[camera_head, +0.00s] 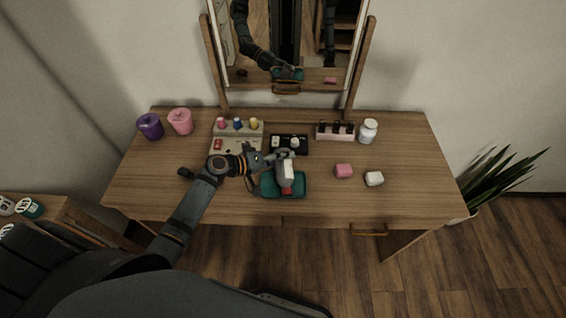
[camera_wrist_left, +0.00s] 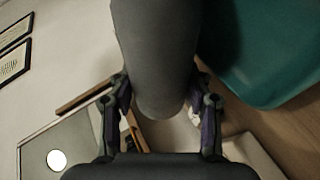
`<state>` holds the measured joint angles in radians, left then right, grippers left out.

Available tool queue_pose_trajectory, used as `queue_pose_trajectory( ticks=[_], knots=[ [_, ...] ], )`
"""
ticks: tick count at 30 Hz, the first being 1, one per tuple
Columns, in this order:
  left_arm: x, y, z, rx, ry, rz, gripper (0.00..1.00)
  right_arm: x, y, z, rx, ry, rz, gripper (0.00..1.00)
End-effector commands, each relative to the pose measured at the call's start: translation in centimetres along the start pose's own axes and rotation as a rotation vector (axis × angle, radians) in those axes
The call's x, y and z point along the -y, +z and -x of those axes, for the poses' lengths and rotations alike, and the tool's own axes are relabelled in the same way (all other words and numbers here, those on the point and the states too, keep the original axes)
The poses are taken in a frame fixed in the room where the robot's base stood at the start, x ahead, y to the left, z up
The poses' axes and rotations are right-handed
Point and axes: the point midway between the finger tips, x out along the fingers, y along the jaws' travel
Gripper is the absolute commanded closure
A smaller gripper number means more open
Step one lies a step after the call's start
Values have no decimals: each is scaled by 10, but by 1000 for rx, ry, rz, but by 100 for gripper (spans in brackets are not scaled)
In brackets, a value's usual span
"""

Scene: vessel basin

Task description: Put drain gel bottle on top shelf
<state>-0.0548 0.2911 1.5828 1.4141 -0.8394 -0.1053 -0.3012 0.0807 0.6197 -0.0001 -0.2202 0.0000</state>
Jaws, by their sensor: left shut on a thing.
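A white bottle with a red end (camera_head: 287,172), possibly the drain gel bottle, is in my left gripper (camera_head: 274,160), over the teal tray (camera_head: 302,184) on the wooden dressing table. The red end points toward the front of the table. In the left wrist view, the fingers (camera_wrist_left: 160,105) are on either side of a smooth grey rounded body (camera_wrist_left: 155,60), with no label visible. I cannot tell whether the bottle touches the tray. No top shelf shows directly; shelves appear only in the mirror. My right gripper is not directly in view.
The mirror (camera_head: 290,45) stands at the table's back. Purple (camera_head: 150,126) and pink (camera_head: 180,121) candles, a white jar (camera_head: 368,130), a pink block (camera_head: 344,171) and a white block (camera_head: 374,179) stand around. The table's right front is clear. A plant (camera_head: 490,180) stands right.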

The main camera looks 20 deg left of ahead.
Motion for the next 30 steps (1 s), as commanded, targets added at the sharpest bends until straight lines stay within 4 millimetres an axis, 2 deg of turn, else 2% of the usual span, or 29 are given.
queue_pose_trajectory(
  ticks=[6,12,18,24,30],
  knots=[
    [-31,-9,14,1,1,-6,88,-1,-1,5,-1,1,0,27],
    [-84,13,57,4,-1,-8,88,-2,-3,10,-3,1,0,27],
    [-112,51,92,7,-4,-3,88,-2,-3,13,-3,1,0,27],
    [-128,70,112,3,-1,0,88,-2,-4,19,-3,1,0,27],
    [-132,75,116,0,2,0,88,-2,-4,20,-2,0,0,27]
  ],
)
